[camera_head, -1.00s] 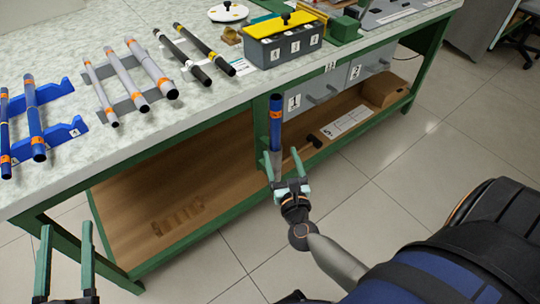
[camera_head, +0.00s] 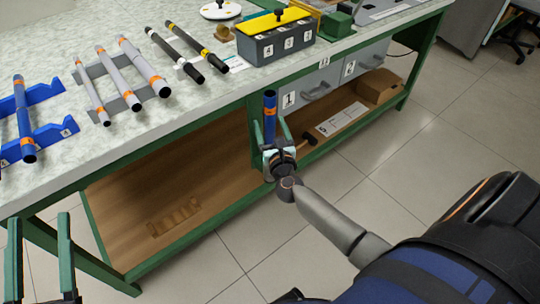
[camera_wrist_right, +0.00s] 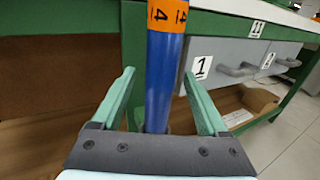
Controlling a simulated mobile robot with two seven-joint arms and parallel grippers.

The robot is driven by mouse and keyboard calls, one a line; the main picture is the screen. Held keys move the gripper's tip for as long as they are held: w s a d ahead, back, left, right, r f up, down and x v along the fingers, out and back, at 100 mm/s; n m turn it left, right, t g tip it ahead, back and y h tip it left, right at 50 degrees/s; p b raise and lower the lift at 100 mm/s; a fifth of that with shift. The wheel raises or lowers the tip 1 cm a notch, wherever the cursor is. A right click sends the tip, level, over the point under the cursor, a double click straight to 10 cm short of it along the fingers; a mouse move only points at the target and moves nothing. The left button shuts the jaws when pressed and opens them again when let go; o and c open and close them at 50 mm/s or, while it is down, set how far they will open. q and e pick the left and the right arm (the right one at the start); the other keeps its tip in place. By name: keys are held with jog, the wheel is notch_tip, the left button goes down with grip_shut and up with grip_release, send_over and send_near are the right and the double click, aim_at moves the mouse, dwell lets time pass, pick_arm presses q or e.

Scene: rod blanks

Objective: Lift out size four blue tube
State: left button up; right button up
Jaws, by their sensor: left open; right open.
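A blue tube (camera_head: 270,118) with an orange band stands upright in front of the bench's front edge. In the right wrist view the tube (camera_wrist_right: 160,85) shows the number 4 on its band. My right gripper (camera_head: 270,138) is open, with one finger on each side of the tube. The right wrist view shows gaps between both fingers and the tube. The tube's lower end is hidden behind the gripper. Another blue tube (camera_head: 25,122) with orange bands lies on a blue rack (camera_head: 52,134) on the bench. My left gripper (camera_head: 40,240) is open and empty at the lower left.
Grey tubes (camera_head: 144,66) lie on a grey rack, and black tubes (camera_head: 175,55) lie beside them. A grey box (camera_head: 275,43) with a yellow lid stands on the bench. Drawers (camera_head: 318,88) and a lower wooden shelf (camera_head: 125,210) are under the bench. The floor at right is clear.

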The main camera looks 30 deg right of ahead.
jog(key=c, duration=1.1)
jog(key=shift+r, duration=0.1)
